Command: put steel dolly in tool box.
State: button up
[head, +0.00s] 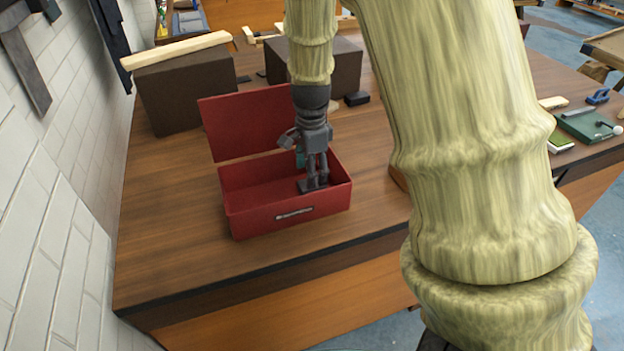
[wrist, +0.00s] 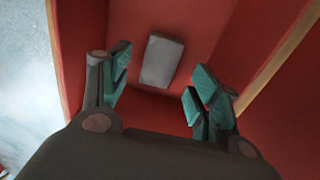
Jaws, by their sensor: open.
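The red tool box (head: 284,215) stands on the wooden bench with its lid (head: 248,125) raised at the back. My gripper (head: 308,168) points down into the right part of the box. In the wrist view its two teal-padded fingers are spread apart with nothing held between them. A grey, rounded rectangular block, which looks like the steel dolly (wrist: 162,61), lies on the red floor inside the box. It appears beyond and between the fingertips, apart from them. In the head view my gripper hides much of that spot, and I cannot clearly make out the block there.
A dark brown block (head: 185,92) with a wooden strip on it stands behind the box, and another dark block (head: 342,62) is behind my arm. A white brick wall (head: 50,200) is close on the left. The bench front is clear.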

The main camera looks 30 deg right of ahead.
notch_tip(320, 180, up, 8)
jog(key=shift+f+b, duration=0.25)
jog(key=shift+b, duration=0.1)
